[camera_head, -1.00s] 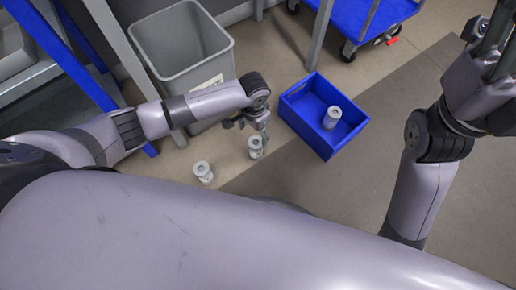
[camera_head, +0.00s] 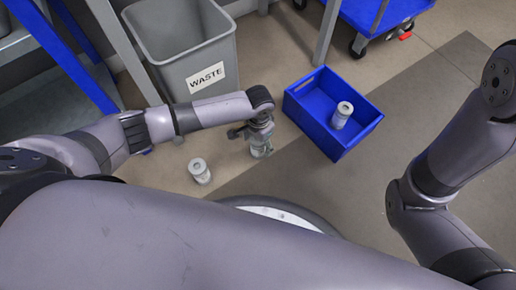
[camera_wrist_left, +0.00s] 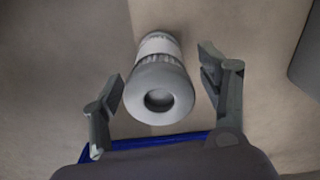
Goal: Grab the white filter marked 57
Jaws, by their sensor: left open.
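A white filter with a grey ring-shaped cap (camera_wrist_left: 158,98) stands on the floor, and in the left wrist view it lies between the two fingers of my left gripper (camera_wrist_left: 160,80). The fingers are open, with a visible gap on each side. In the head view my left gripper (camera_head: 258,134) hangs over this filter (camera_head: 260,150) and partly hides it. A second white filter (camera_head: 200,172) stands on the floor to the left. A third filter (camera_head: 342,115) stands inside the blue crate. No number 57 is readable on any of them. My right gripper is out of view.
The blue crate (camera_head: 316,132) sits on the floor right of my left gripper. A grey bin marked WASTE (camera_head: 180,70) stands behind my left forearm. A blue cart (camera_head: 375,15) is at the back. The floor right of the crate is clear.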

